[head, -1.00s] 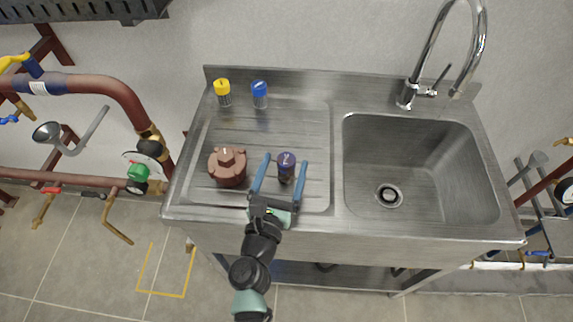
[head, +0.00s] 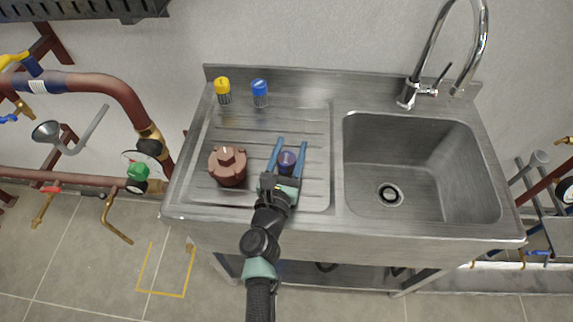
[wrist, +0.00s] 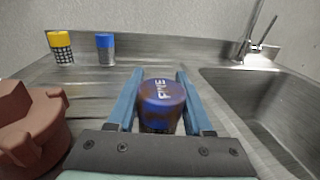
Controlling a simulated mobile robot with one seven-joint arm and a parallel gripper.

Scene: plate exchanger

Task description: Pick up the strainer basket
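A small cylinder with a dark purple-blue lettered cap (head: 287,158) stands on the ribbed drainboard of the sink; I take it for the strainer basket. My gripper (head: 290,148) reaches over the drainboard from the front, one blue finger on each side of this cylinder. In the wrist view the fingers (wrist: 160,88) lie close along both its sides, and I see no clear gap. Its lower part is mostly hidden. It looks upright.
A brown knobbed cap (head: 227,167) stands just left of my gripper. A yellow-topped mesh cylinder (head: 223,92) and a blue-topped one (head: 260,94) stand at the back. The sink bowl (head: 425,165) and tap (head: 407,93) are to the right.

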